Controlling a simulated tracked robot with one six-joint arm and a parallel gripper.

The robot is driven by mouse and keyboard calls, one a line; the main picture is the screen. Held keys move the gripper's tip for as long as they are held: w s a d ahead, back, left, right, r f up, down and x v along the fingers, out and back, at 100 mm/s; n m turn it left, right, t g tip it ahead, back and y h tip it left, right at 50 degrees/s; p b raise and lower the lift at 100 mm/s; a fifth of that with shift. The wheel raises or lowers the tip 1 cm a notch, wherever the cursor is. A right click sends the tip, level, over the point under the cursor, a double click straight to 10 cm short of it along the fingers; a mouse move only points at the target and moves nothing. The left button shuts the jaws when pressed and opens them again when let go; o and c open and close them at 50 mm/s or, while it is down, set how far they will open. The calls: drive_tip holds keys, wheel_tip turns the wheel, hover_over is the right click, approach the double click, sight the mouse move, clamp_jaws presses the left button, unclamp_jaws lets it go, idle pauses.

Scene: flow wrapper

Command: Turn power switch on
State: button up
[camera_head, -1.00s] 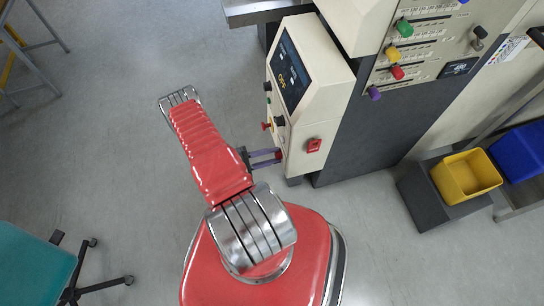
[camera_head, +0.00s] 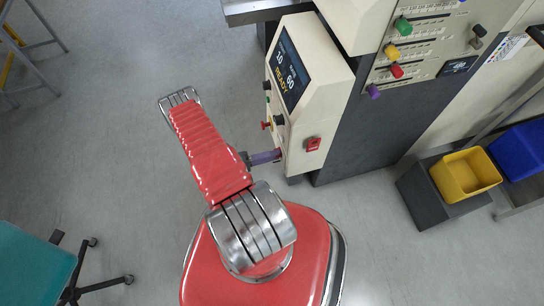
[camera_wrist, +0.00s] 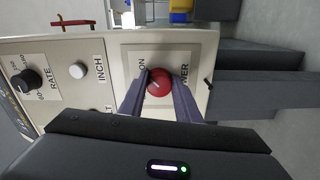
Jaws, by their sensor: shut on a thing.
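The power switch is a round red knob (camera_wrist: 158,82) on a pale panel plate in the wrist view, with "ON" at its upper left and a partly covered "POWER" label. A pale mark shows on the knob. My gripper (camera_wrist: 160,90) is shut on the knob, one finger on each side. In the head view, my gripper (camera_head: 277,155) reaches the lower front of the cream control box (camera_head: 322,85), and the knob itself is hidden there. The box's display (camera_head: 288,72) is lit with numbers and yellow text that seems to read "READY".
A black RATE dial (camera_wrist: 27,80) and a white INCH button (camera_wrist: 77,71) sit left of the knob in the wrist view. A red switch (camera_head: 313,144) is on the box's side. Yellow (camera_head: 466,175) and blue bins stand at right.

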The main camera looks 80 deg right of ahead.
drive_tip(key=shift+s+a+f, duration=0.15)
drive_tip(key=shift+s+f, duration=0.05)
drive_tip(key=o, duration=0.8)
drive_tip(key=shift+c, duration=0.2)
drive_tip(key=shift+o, duration=1.4)
drive_tip(key=shift+w+r, duration=0.1)
drive_tip(key=shift+w, duration=0.05)
drive_tip(key=shift+w, duration=0.15)
drive_tip(key=v, duration=1.3)
drive_tip(key=shift+w, duration=0.2)
